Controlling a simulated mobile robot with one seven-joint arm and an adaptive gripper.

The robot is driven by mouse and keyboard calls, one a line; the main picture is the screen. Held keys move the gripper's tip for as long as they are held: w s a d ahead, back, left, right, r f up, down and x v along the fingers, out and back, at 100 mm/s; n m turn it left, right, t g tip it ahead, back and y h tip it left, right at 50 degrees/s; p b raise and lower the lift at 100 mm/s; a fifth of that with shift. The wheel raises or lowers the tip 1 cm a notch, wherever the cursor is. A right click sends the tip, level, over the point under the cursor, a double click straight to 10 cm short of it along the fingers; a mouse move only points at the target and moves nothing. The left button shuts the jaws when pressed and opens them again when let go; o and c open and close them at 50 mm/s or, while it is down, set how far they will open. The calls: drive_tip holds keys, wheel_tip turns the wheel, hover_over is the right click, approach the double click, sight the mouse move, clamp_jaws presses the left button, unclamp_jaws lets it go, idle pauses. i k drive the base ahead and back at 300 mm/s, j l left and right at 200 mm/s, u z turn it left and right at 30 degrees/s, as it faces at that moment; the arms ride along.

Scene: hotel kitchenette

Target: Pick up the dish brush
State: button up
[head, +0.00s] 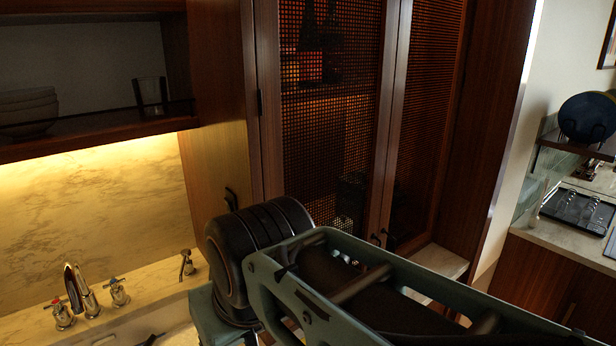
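I cannot make out a dish brush for sure in the head view. A small dark object (153,339) shows at the bottom edge, in or over the white sink (172,318), and is too cut off to name. My arm crosses the lower middle and right of the picture, with a dark round joint and a grey-green link. Its end, with my gripper, is out of view. The arm hides part of the counter and the right side of the sink.
A chrome faucet (78,290) with two cross handles and a small chrome fixture (186,264) stand behind the sink. A shelf (95,128) with bowls and a glass hangs above. A tall mesh-door cabinet (335,120) rises behind my arm.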

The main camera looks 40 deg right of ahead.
sight(533, 222)
drive_tip(key=z, duration=2.55)
drive_tip(key=i+z, duration=0.15)
drive_tip(key=i+l, duration=0.05)
drive_tip(key=i, duration=0.05)
